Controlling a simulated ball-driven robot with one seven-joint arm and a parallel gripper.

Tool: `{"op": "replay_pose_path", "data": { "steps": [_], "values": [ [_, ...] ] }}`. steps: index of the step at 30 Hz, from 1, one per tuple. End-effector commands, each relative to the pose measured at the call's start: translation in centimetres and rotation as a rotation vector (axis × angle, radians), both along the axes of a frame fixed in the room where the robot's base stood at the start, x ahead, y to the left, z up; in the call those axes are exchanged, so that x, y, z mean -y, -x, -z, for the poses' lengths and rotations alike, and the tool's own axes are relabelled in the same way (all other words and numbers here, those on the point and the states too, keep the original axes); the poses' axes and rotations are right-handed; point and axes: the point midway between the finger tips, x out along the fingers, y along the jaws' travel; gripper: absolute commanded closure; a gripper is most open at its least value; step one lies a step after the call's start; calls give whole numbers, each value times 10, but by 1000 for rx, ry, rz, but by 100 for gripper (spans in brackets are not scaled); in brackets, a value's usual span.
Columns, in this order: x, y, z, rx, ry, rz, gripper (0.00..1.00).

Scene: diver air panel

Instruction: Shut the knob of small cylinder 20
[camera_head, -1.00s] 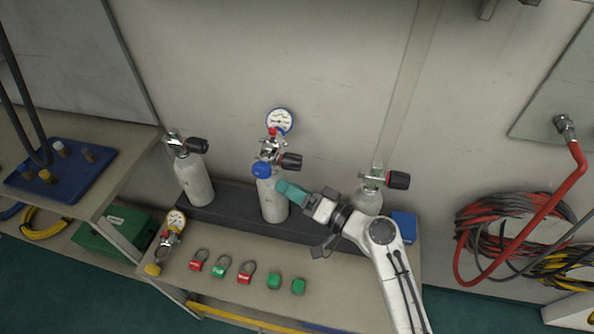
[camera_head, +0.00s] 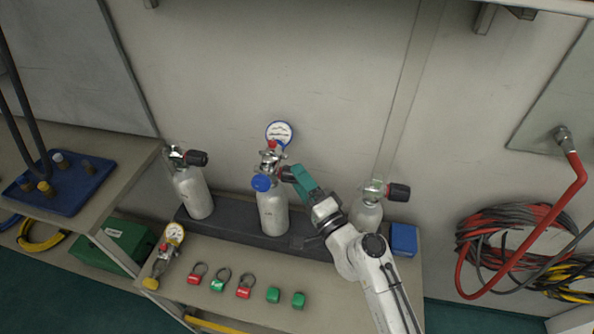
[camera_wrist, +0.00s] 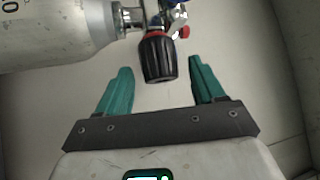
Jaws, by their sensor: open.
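The middle small cylinder (camera_head: 272,212) stands upright in the dark rack, with a gauge (camera_head: 279,133) and a blue round cap at its valve. In the wrist view this cylinder (camera_wrist: 50,35) lies across the upper left with part of a marking, a "0", showing; the full number cannot be read. Its black knob with a red ring (camera_wrist: 158,58) points down between my teal fingers. My gripper (camera_head: 296,178) is open at the knob's right side, with a finger on either side and gaps visible to both. In the head view my fingers partly hide the knob (camera_head: 287,174).
Similar cylinders stand at left (camera_head: 194,192) and right (camera_head: 366,214), the right one partly behind my arm. A loose gauge assembly (camera_head: 166,255), red and green tags (camera_head: 219,280) and green caps (camera_head: 298,300) lie on the bench. A blue block (camera_head: 403,239) sits at right.

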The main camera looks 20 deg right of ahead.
Motion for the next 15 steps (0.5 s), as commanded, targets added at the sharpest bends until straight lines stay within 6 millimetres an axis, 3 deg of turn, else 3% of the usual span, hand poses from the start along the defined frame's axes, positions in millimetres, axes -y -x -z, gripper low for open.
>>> {"op": "replay_pose_path", "data": {
  "steps": [6, 15],
  "values": [
    [-3, -18, -4, -1, 2, 0, 32],
    [-4, -20, -4, 0, 1, -1, 32]
  ]
}}
